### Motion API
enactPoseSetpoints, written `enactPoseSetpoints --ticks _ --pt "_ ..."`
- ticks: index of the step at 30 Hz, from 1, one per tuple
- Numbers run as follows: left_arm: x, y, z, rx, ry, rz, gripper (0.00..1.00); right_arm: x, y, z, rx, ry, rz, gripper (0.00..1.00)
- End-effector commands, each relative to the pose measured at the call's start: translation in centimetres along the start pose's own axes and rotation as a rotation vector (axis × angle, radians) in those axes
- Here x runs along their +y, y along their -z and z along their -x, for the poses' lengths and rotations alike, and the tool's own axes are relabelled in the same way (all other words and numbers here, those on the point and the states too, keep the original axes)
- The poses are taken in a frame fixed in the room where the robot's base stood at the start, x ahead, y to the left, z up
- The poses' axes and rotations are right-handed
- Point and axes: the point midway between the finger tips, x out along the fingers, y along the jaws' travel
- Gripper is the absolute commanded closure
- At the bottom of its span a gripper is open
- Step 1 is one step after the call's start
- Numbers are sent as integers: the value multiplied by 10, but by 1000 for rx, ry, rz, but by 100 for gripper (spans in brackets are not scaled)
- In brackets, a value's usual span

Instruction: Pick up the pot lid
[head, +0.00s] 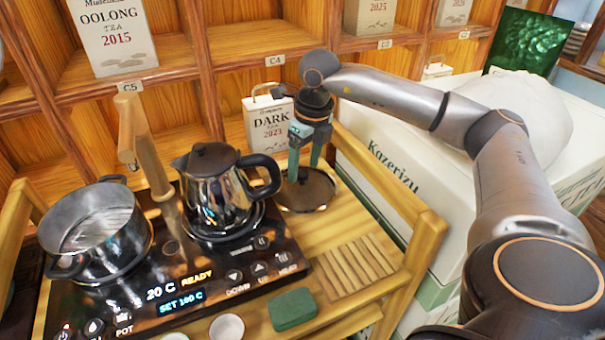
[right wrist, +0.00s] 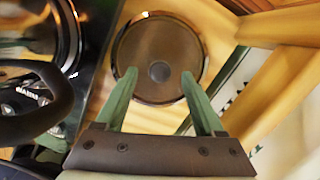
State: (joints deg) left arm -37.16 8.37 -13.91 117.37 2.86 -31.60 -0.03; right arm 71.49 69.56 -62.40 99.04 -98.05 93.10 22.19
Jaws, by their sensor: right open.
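The pot lid (head: 318,192) is a dark round disc with a shiny rim, lying flat on the wooden tray to the right of the kettle. In the right wrist view the lid (right wrist: 150,38) shows a small grey knob (right wrist: 159,71) at its middle. Whether the fingers touch the lid cannot be told. The open pot (head: 93,225) stands on the left hob. My left gripper is not in view.
The kettle (head: 212,185) stands close left of the gripper, its handle toward it. A Dark tea box (head: 266,122) stands behind. The tray's wooden rail (head: 385,180) runs at the right. A green block (head: 293,309) and small cups (head: 227,327) are in front.

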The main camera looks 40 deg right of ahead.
Motion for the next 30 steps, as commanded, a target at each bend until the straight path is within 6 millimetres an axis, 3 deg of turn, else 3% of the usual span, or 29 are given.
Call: enactPoseSetpoints --ticks 3,11,30 --pt "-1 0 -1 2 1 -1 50 0 0 -13 0 0 0 30" --pt "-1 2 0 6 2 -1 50 0 0 -14 -1 0 1 30" --pt "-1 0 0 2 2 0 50 0 0 -14 -1 0 0 100"
